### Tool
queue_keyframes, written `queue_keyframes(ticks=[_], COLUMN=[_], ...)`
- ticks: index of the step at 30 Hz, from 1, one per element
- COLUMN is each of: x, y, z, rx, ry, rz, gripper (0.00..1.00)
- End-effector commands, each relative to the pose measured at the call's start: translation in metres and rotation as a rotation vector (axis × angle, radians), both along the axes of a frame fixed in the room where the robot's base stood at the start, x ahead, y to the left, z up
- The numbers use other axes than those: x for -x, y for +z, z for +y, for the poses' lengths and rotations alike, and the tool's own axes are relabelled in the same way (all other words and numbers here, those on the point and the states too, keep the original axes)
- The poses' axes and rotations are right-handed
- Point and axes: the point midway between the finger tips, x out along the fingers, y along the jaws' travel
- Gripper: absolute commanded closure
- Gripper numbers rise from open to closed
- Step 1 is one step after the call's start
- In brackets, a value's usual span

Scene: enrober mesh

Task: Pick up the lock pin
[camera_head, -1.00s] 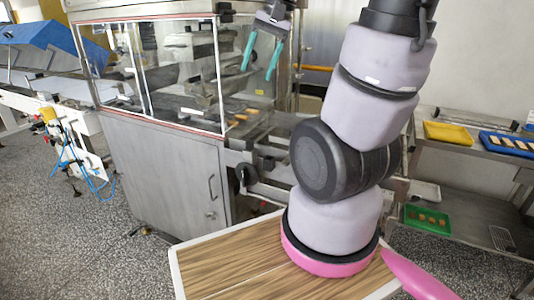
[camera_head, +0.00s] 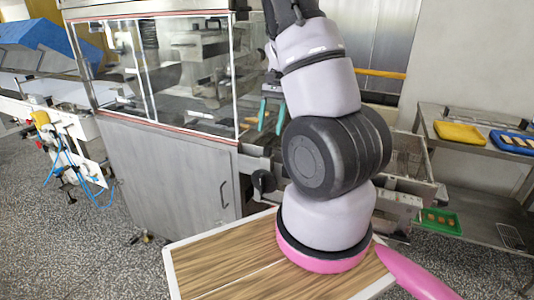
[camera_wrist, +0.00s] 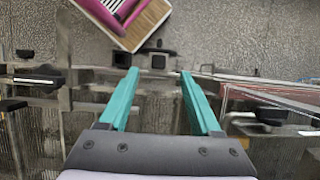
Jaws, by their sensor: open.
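My gripper (camera_head: 271,116) is open, with two teal fingers apart and nothing between them. In the head view it points down beside the right edge of the glazed machine (camera_head: 168,168). In the wrist view its open fingers (camera_wrist: 158,74) point toward dark square blocks (camera_wrist: 158,60) on the machine's edge; I cannot tell the distance. I cannot make out the lock pin for certain in either view. A round black knob (camera_head: 264,181) sits on the machine's side, below my gripper. My arm hides part of the machine's right side.
The machine's metal frame and rails (camera_head: 398,190) run to the right behind my arm. A rack at the right holds a yellow tray (camera_head: 460,134), a blue tray (camera_head: 515,142) and a green tray (camera_head: 441,221). Speckled floor lies open at the left.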

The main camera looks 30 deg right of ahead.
Motion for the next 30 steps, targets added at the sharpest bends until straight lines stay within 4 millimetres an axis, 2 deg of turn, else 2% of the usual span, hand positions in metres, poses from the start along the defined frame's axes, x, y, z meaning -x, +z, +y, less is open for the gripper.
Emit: queue_keyframes(ticks=[7,15,24,29,30], x=[0.005,0.013,0.014,0.014,0.014], y=[-0.020,-0.056,-0.060,-0.060,-0.060], z=[0.006,0.015,0.017,0.017,0.017], rx=[0.000,0.001,0.000,0.000,0.000], ry=[-0.001,0.000,0.000,0.000,0.000], rz=[0.003,0.002,-0.001,-0.001,-0.001], gripper=[0.35,0.35,0.35,0.96,1.00])
